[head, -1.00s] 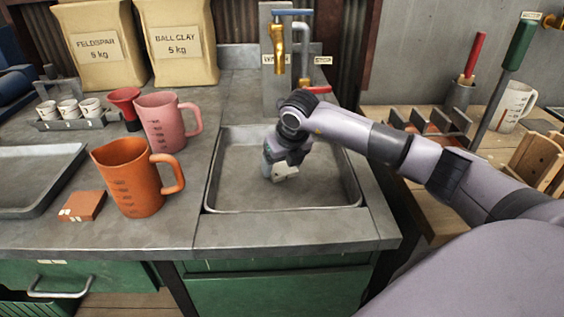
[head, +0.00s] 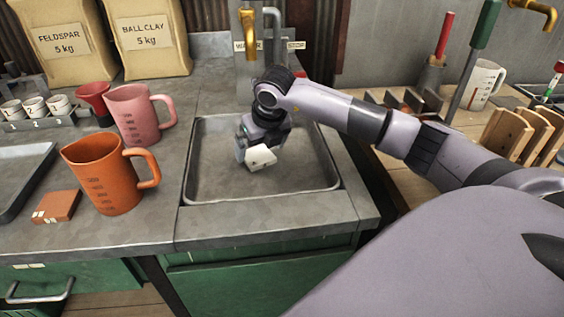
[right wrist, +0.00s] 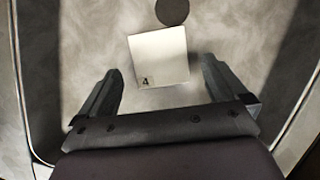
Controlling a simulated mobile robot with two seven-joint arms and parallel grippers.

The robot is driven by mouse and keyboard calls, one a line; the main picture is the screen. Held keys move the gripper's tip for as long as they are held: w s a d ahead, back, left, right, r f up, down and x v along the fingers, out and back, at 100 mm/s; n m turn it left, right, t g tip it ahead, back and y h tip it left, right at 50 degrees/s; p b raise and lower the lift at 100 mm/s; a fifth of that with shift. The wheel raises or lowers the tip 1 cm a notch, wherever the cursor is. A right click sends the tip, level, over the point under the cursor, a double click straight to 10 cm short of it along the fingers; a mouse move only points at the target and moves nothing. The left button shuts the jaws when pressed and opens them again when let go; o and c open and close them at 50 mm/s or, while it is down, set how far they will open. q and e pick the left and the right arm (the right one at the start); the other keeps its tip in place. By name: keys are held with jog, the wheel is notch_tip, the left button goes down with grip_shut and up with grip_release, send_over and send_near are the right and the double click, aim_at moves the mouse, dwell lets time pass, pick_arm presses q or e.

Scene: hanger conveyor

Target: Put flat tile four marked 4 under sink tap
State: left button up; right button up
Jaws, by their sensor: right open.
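The flat tile (right wrist: 160,58) is a pale square with a dark 4 near one corner. In the right wrist view it lies on the sink floor, beside the round drain, ahead of and between my fingers. My right gripper (right wrist: 161,68) is open and empty, pointing down into the sink (head: 205,175). In the head view my right gripper (head: 246,152) is low over the sink; I cannot clearly tell the tile from the pale part there. The brass sink tap (head: 248,38) stands behind the sink. My left gripper is out of view.
An orange jug (head: 103,180), a pink jug (head: 130,115) and a terracotta block (head: 56,207) stand left of the sink. The sink's raised rim surrounds my gripper. A wooden bench (head: 385,165) with tools and racks is on the right.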

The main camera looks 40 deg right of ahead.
jog(key=v, duration=0.2)
jog(key=shift+r, duration=0.3)
jog(key=s, duration=0.4)
jog(key=s+a+b, duration=0.1)
jog(key=s, duration=0.3)
jog(key=s+a, duration=0.1)
jog(key=s, duration=0.3)
jog(key=shift+s+b, duration=0.1)
jog(key=shift+b, duration=0.25)
